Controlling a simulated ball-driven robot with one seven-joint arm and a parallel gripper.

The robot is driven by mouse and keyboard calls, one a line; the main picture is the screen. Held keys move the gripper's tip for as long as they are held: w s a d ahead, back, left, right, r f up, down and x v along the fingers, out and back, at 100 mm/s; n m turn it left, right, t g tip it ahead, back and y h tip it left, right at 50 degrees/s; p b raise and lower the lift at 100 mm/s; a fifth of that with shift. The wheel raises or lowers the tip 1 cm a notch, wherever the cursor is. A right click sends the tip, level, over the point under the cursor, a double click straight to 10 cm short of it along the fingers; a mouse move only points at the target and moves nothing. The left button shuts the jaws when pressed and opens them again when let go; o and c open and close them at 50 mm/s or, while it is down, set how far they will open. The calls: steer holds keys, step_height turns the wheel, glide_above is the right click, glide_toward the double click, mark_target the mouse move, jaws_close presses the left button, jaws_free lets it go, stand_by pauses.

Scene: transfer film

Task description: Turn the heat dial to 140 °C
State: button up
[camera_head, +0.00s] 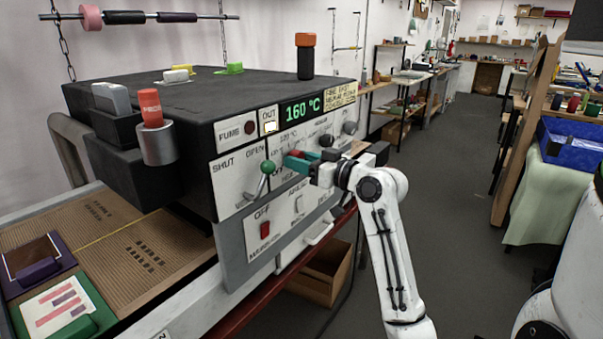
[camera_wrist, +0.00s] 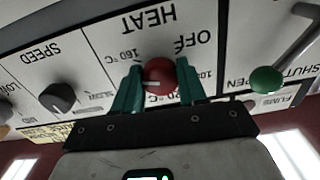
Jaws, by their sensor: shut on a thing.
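The heat dial is a red knob (camera_wrist: 159,76) under the word HEAT, which reads upside down in the wrist view. My gripper (camera_wrist: 158,88) has its two green fingers on either side of the knob, shut on it. In the head view my gripper (camera_head: 298,162) reaches the machine's front panel from the right, and a bit of the red knob (camera_head: 296,153) shows. The green display (camera_head: 300,107) reads 160 °C. Marks OFF, 100, 120 °C and 160 °C show around the knob, some partly covered by the fingers. I cannot tell where the knob's pointer aims.
A green-tipped lever (camera_wrist: 266,80) sits close beside the heat dial, and a black speed knob (camera_wrist: 58,97) is on its other side. A red switch (camera_head: 265,229) is lower on the panel. The aisle floor (camera_head: 440,150) to the right is open.

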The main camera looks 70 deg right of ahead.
steer(key=n+b, duration=0.9)
steer(key=b, duration=0.3)
steer(key=shift+d, duration=0.1)
steer(key=shift+n, duration=0.4)
steer(key=o, duration=1.1)
steer(key=shift+c, duration=0.2)
steer(key=v, duration=1)
steer(key=shift+s, duration=0.4)
